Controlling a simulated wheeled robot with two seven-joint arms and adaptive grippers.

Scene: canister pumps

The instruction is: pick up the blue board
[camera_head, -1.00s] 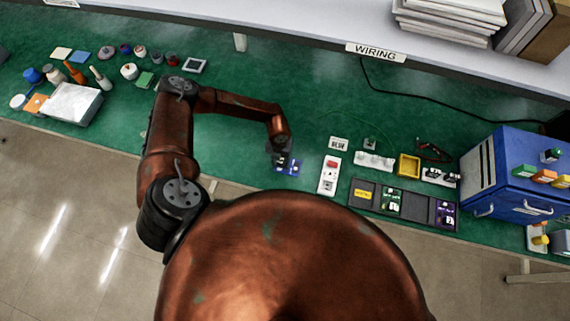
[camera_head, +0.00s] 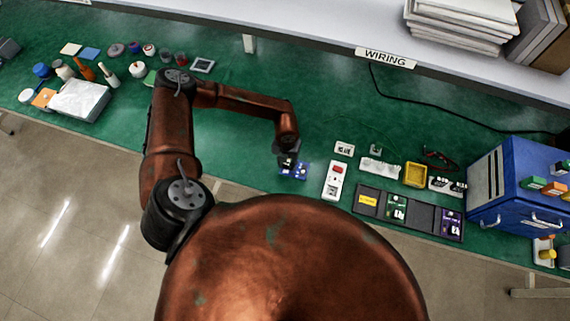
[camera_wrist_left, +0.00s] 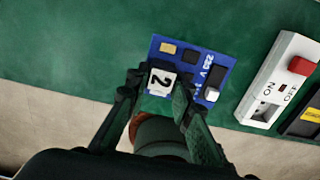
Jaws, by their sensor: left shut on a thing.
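The blue board (camera_head: 302,171) lies on the green bench top, near its front edge. In the left wrist view the blue board (camera_wrist_left: 215,68) carries dark blocks, a tan part and a white block marked 2 (camera_wrist_left: 161,80). My left gripper (camera_head: 288,160) is over the left part of the board. In the wrist view its fingers (camera_wrist_left: 160,88) are closed around the white block on the board. The fingers hide the board's lower part. I cannot tell whether the board is clear of the bench. My right gripper is not in view.
A white switch box with a red button (camera_head: 334,180) stands just right of the board. Beyond it are a dark tray (camera_head: 424,218) with boards, a yellow bin (camera_head: 415,174) and a blue cabinet (camera_head: 520,185). The green bench behind the board is clear.

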